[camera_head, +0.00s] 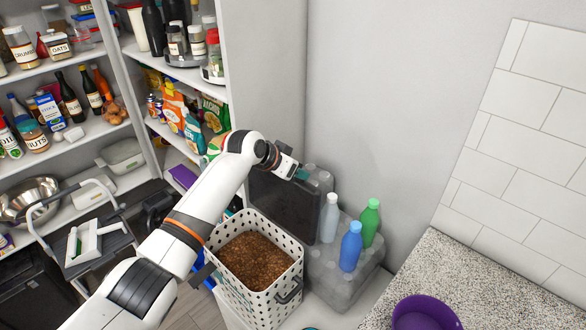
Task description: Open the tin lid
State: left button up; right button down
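The tin is a white perforated bin (262,290) full of brown kibble (250,262), standing low in the middle of the head view. Its dark grey lid (283,210) stands raised, roughly upright, behind the open top. My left gripper (301,175) is at the upper right of the lid, close to its top edge. I cannot tell whether it touches the lid. Its fingers are small and dark, and their opening does not show clearly. My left arm hides part of the lid's left side. My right gripper is not in view.
Several bottles stand right of the bin, including a blue one (351,246) and a green one (369,222), on clear crate-like packs (340,285). A speckled counter (470,284) with a purple bowl (425,314) is at the lower right. Stocked shelves (75,140) and a folding step stool (88,238) are left.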

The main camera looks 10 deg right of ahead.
pick_arm(q)
jog(key=shift+r, duration=0.2)
jog(key=o, duration=1.2)
jog(key=shift+o, duration=1)
jog(key=shift+s+a, duration=0.15)
jog(key=shift+f, duration=0.1)
jog(key=b+v, duration=0.4)
jog(key=v, duration=0.8)
